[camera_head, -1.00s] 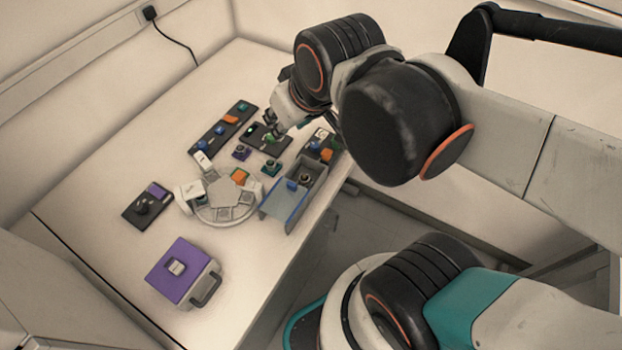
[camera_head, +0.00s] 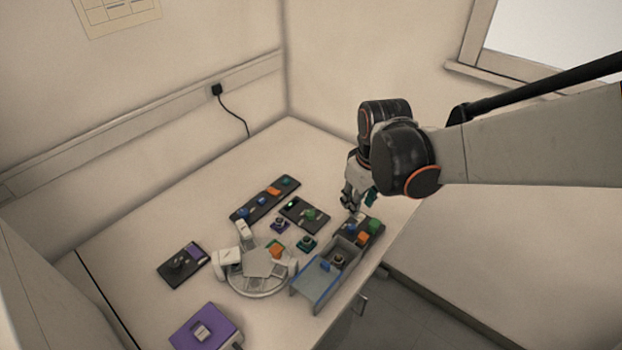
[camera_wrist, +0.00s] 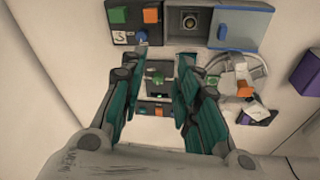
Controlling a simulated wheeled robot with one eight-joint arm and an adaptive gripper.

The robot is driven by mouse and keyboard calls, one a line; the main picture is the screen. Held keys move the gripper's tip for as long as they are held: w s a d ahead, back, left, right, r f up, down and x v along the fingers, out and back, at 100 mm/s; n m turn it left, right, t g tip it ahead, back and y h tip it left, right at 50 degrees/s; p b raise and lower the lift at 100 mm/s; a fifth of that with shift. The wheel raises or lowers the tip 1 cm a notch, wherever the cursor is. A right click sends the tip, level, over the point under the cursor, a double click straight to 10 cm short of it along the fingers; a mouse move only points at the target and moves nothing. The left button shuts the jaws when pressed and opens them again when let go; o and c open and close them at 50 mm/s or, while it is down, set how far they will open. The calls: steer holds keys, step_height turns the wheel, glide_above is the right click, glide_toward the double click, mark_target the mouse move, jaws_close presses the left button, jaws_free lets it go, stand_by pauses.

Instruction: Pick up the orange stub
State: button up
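Several orange pieces show, and I cannot tell which is the orange stub. One orange piece (camera_head: 361,239) sits on the dark holder with a white label at the right, beside green and blue pieces; the wrist view shows an orange piece (camera_wrist: 151,15) on the holder labelled 3. Another orange piece (camera_head: 273,190) sits on the long dark rack at the back; another (camera_head: 276,251) is on the grey round stage. My gripper (camera_head: 349,203) hangs above the table near the labelled holder. In the wrist view its teal fingers (camera_wrist: 164,58) are apart, with nothing held between them.
A grey open box (camera_head: 342,262) with a blue-edged lid stands near the table's front edge. A dark block (camera_head: 305,213) with a green piece lies behind the round stage (camera_head: 258,286). A purple box (camera_head: 205,328) and a black controller (camera_head: 183,265) are at left. The back table corner is clear.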

steer(key=s+a+f+g+p, duration=0.1)
steer(key=s+a+f+g, duration=0.15)
steer(key=f, duration=0.45)
steer(key=b, duration=0.3)
glide_above(339, 257)
steer(key=shift+n, duration=0.4)
step_height(339, 257, down, 9)
steer(key=shift+a+r, duration=0.1)
steer(key=shift+f+b, duration=1.25)
steer(key=shift+f, duration=1.4)
steer(key=shift+c, duration=0.6)
steer(key=c, duration=0.5)
